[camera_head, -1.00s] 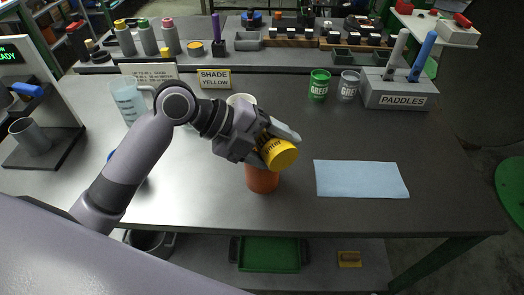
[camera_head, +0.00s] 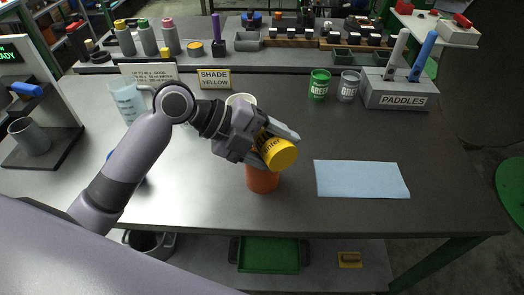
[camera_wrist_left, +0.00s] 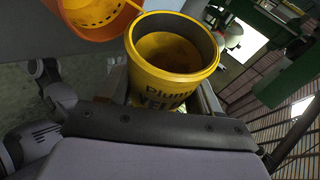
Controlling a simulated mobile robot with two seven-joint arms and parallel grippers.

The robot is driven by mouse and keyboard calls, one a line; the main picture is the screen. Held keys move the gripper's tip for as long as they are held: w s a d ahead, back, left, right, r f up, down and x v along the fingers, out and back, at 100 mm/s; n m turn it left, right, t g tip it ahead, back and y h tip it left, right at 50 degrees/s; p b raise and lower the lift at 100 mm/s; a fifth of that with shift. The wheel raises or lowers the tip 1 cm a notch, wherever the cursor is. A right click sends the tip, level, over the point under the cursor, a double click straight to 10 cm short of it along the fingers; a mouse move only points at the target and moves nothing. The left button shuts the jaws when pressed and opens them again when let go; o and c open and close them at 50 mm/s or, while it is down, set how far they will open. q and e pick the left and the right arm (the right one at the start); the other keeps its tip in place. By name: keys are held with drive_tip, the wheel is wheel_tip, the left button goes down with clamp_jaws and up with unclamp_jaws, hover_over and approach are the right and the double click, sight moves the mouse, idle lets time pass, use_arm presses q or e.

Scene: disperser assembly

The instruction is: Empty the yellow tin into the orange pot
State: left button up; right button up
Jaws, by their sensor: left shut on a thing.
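My left gripper (camera_head: 262,143) is shut on the yellow tin (camera_head: 279,153) and holds it tilted over the orange pot (camera_head: 262,181). The pot stands on the grey bench, and the tin and gripper hide most of its mouth. In the left wrist view the tin (camera_wrist_left: 165,88) shows its open mouth, with yellow inside and a bare grey band of inner wall. Its rim is close beside the rim of the orange pot (camera_wrist_left: 122,22), where yellow also shows inside. I cannot tell whether the rims touch or paint is flowing. My right gripper is not in view.
A light blue cloth (camera_head: 361,179) lies right of the pot. A clear jug (camera_head: 128,101) stands at left.

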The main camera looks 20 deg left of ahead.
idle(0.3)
use_arm(q)
drive_tip(key=shift+r, duration=0.3)
drive_tip(key=shift+s+d+r+m+t+y+p, duration=0.25)
drive_tip(key=shift+m+t+y+p, duration=0.15)
drive_tip(key=shift+t+y+p, duration=0.1)
drive_tip(key=shift+a+f+y+b, duration=0.15)
drive_tip(key=shift+f+y+b, duration=0.25)
drive_tip(key=shift+f, duration=0.05)
drive_tip(key=shift+m, duration=0.3)
drive_tip(key=shift+w, duration=0.1)
drive_tip(key=shift+t, duration=0.3)
